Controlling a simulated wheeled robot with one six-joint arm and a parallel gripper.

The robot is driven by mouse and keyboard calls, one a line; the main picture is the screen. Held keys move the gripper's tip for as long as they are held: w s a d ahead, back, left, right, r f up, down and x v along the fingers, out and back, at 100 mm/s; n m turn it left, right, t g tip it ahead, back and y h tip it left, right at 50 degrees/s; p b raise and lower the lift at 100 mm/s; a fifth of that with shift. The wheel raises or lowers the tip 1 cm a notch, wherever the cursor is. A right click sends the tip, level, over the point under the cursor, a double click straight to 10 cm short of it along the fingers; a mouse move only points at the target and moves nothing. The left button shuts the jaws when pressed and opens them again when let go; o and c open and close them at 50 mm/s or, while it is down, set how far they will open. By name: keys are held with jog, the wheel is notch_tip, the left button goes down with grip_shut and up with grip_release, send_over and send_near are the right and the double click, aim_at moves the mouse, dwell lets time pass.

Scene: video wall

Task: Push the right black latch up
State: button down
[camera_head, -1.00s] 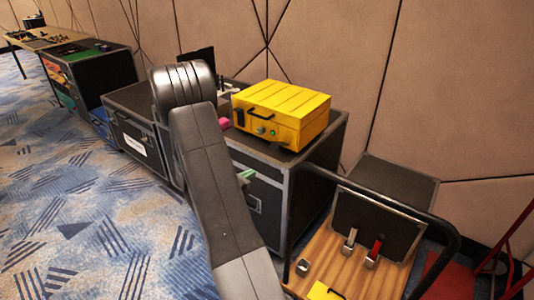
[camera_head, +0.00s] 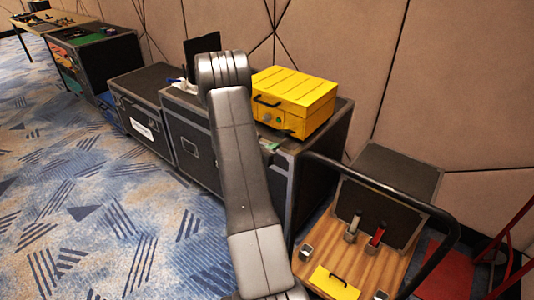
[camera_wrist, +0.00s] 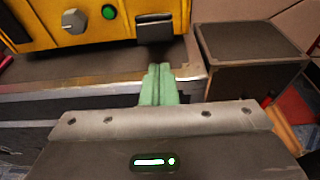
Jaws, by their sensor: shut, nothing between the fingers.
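The yellow case (camera_head: 291,100) stands on a black flight case. In the wrist view, its front (camera_wrist: 105,20) fills the top. The right black latch (camera_wrist: 154,28) is a dark block low on that front, right of a green button (camera_wrist: 109,12) and a grey knob (camera_wrist: 74,21). My gripper (camera_wrist: 159,70) has its green fingers together and empty. Its tips show just below the latch and slightly to its right, with the case top's edge behind. I cannot tell the depth gap. In the head view, my arm hides most of the gripper.
The flight case (camera_head: 320,165) has a metal-edged top. To its right stands a cart with a wooden panel (camera_head: 380,262), a curved black rail (camera_head: 395,190) and levers. A dark box (camera_wrist: 245,45) shows at right in the wrist view. Patterned carpet is clear on the left.

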jog(key=shift+w+d+r, duration=0.25)
jog(key=shift+w+r, duration=0.05)
jog(key=shift+r, duration=0.35)
jog(key=shift+r, duration=0.1)
